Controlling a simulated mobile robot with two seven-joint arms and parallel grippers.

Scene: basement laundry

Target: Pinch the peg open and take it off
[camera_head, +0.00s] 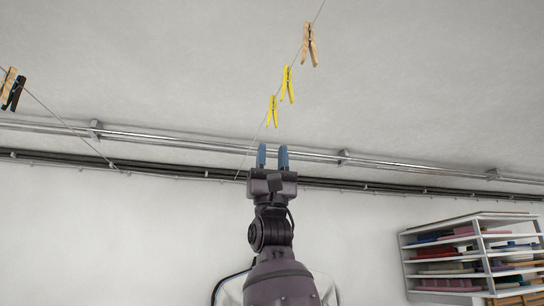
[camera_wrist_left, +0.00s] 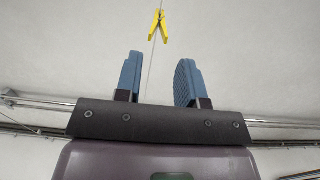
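Two yellow pegs hang on a thin line near the ceiling. In the head view the lower yellow peg (camera_head: 272,111) is above my fingertips, and the other yellow peg (camera_head: 287,84) is up and to the right. A wooden peg (camera_head: 309,44) hangs higher on the same line. My left gripper (camera_head: 272,156) points up, with its two blue fingers apart and nothing between them. In the left wrist view a yellow peg (camera_wrist_left: 158,26) sits beyond the open gripper (camera_wrist_left: 157,72), roughly in line with the gap and apart from the fingers. My right gripper is not in view.
Another line at the left carries a wooden peg (camera_head: 8,82) and a black peg (camera_head: 15,93). Metal pipes (camera_head: 387,162) run along the top of the wall. A white shelf (camera_head: 483,255) with folded, coloured items stands at the lower right. The space around the pegs looks clear.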

